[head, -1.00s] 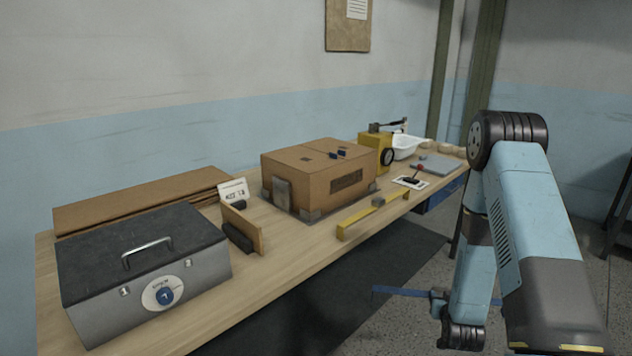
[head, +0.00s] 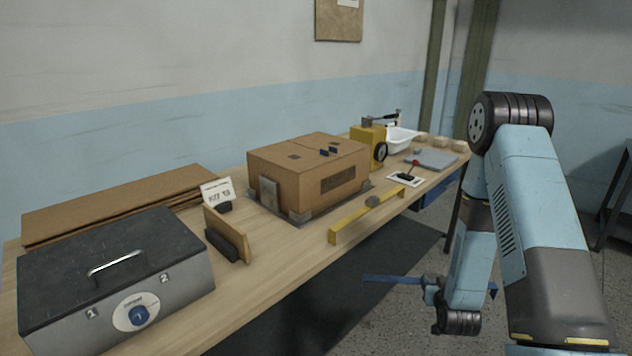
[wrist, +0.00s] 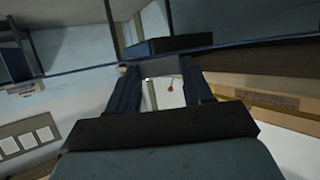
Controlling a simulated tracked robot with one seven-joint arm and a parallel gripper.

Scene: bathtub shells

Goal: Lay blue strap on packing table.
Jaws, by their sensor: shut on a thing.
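The blue strap (head: 393,279) is long, thin and stiff-looking. My gripper (head: 436,290) is shut on it and holds it roughly level, out over the floor in front of the table and below its top. Part of the strap is hidden behind my arm, and its end shows to the right (head: 493,289). In the wrist view the strap (wrist: 250,45) runs across the picture at the fingertips of my gripper (wrist: 160,70). The packing table (head: 272,238) is a long wooden bench along the wall, apart from the strap.
Bare wood shows along the front edge.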

